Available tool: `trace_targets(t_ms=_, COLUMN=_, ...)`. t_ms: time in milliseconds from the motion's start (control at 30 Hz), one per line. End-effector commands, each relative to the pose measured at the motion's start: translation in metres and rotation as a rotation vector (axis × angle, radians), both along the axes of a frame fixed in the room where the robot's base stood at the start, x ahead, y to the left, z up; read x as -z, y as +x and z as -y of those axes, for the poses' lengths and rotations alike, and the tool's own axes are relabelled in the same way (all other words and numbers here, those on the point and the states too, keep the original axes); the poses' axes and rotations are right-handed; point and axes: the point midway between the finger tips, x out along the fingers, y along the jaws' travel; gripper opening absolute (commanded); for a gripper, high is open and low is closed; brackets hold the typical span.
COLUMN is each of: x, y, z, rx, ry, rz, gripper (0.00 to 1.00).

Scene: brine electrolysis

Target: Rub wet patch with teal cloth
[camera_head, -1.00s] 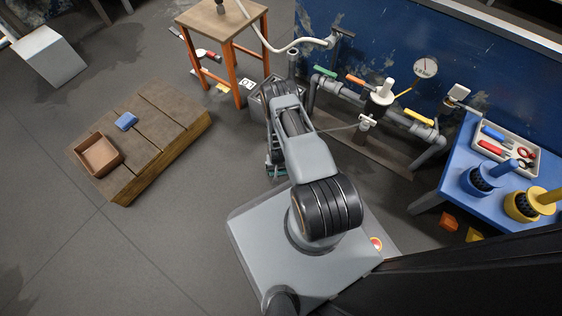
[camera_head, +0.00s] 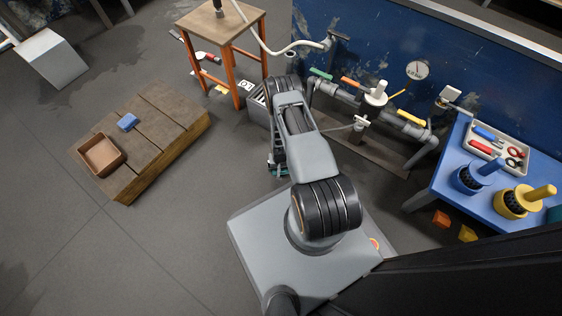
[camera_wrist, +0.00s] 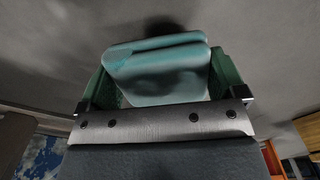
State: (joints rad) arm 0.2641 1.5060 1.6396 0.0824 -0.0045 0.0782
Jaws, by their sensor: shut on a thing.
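The teal cloth (camera_wrist: 155,62) shows in the wrist view as a folded pad between the two green fingers of my gripper (camera_wrist: 164,78). My gripper is shut on it. In the head view my gripper (camera_head: 277,168) points down beside my base, mostly hidden by my arm, with only a small teal edge showing. Dark, wet-looking stains mark the grey floor, one near the pale block (camera_head: 62,95) and one at the lower left (camera_head: 14,290). I cannot tell which is the task's wet patch, or whether the cloth touches the floor.
A low wooden platform (camera_head: 163,160) at left carries a brown tray (camera_head: 101,153) and a blue sponge-like block (camera_head: 128,121). An orange-legged stool (camera_head: 221,20) and valve piping (camera_head: 402,128) stand beyond my arm. A blue table (camera_head: 445,190) is at right. Floor between platform and base is clear.

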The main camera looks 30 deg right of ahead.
Motion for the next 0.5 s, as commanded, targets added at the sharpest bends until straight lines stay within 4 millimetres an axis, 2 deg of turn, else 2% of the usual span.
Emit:
trace_targets(t_ms=33, x=-0.009, y=0.000, z=0.000, rx=0.000, ry=0.000, rz=0.000, gripper=0.68)
trace_targets(t_ms=300, x=-0.033, y=0.000, z=0.001, rx=0.003, ry=0.000, rz=0.000, gripper=0.68)
trace_targets(t_ms=500, x=-0.041, y=0.000, z=0.002, rx=0.004, ry=0.000, rz=0.000, gripper=0.68)
